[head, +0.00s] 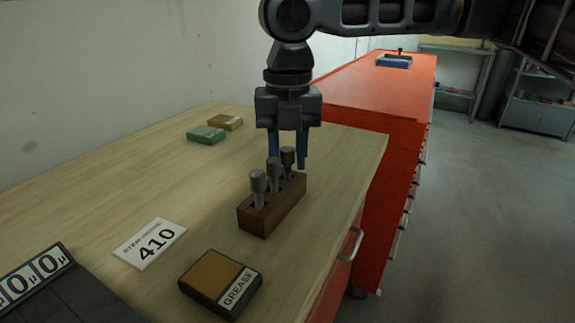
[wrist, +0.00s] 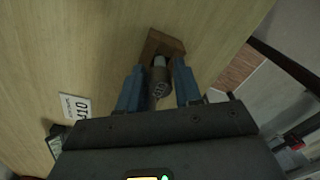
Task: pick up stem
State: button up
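Three grey stems with rounded knurled tops stand upright in a dark wooden block (head: 258,222) on the bench: a near one (head: 258,184), a middle one (head: 273,168) and a far one (head: 288,156). My gripper (head: 288,160) points down at the far end of the block, its blue fingers apart. In the wrist view a stem top (wrist: 159,88) lies between the two open fingers, with gaps visible on both sides. The block (wrist: 157,45) shows beyond it. The other stems are mostly hidden there.
Green (head: 206,134) and tan boxes (head: 225,121) lie farther back. A red cabinet (head: 375,150) adjoins on the right.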

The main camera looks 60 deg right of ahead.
grip_shut()
